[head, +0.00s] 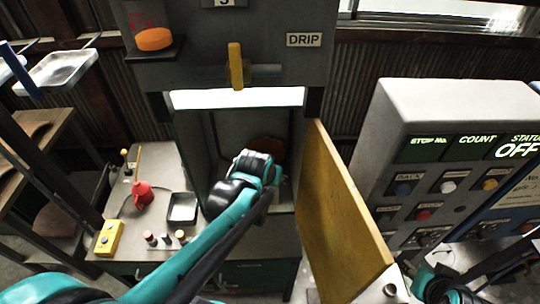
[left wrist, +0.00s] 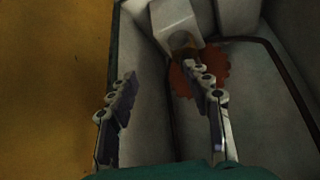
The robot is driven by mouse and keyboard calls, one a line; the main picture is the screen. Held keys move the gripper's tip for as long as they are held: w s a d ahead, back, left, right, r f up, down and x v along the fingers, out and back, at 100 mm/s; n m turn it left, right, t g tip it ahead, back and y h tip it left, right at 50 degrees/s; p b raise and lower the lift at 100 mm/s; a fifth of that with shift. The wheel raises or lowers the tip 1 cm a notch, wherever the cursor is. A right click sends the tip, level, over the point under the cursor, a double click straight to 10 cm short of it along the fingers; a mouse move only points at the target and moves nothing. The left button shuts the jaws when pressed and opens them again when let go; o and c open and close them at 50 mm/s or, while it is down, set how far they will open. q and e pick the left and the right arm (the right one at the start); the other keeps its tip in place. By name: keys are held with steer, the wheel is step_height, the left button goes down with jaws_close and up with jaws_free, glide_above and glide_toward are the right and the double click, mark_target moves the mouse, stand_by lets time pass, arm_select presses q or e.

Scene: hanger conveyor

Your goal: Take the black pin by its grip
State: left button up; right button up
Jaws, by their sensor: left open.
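My left arm reaches into the open grey cabinet (head: 192,132); its wrist hides the gripper in the head view. In the left wrist view my left gripper (left wrist: 160,74) is open, with nothing between its fingers. Its right finger overlaps a rust-red round part (left wrist: 211,62). A pale block (left wrist: 176,20) with a brownish piece at its lower face is just beyond the fingertips; I cannot tell if they touch. I cannot clearly make out the black pin. My right gripper is not clearly in view.
A yellow door (head: 340,220) stands open right of the cabinet. The left bench (head: 160,165) holds a red funnel-like item (head: 142,195), a dark tray (head: 183,208), a yellow box (head: 108,238) and small cylinders. A control console (head: 440,110) stands right, its display reading OFF.

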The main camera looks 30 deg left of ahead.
arm_select(q)
steer(key=shift+n+y, duration=0.4)
steer(key=shift+n, duration=0.3)
steer(key=w+a+f, duration=0.4)
steer(key=w, duration=0.1)
steer(key=w+a+f, duration=0.2)
steer(key=w+f, duration=0.1)
steer(key=shift+w+a, duration=0.25)
steer(key=shift+a, duration=0.15)
arm_select(e)
steer(key=shift+s+d+r, duration=0.15)
steer(key=shift+s+r, duration=0.05)
steer(key=shift+r, duration=0.5)
arm_select(q)
steer(key=shift+c, duration=1.3)
jaws_close()
